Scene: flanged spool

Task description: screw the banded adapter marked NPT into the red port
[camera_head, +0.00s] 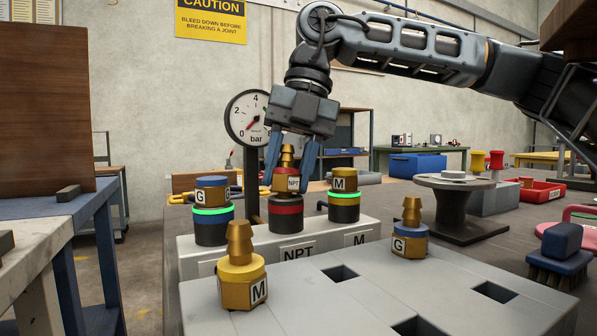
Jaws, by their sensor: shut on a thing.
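My gripper (290,166) points down with its blue fingers shut on the brass adapter marked NPT (286,184), which has a red band. This adapter is upright, directly above the dark port with the red band (286,206). It looks in contact with the port top, but how far it is threaded in cannot be told. No green ring shows on the red port. The port block (370,227) carries NPT and M labels in front.
Side ports (211,228) (344,207) have glowing green rings and hold G and M adapters. Loose M (243,282) and G (409,242) adapters stand on the grey holed plate (300,298). A gauge (247,118) rises behind. A flanged spool (455,205) and brush (560,255) are right.

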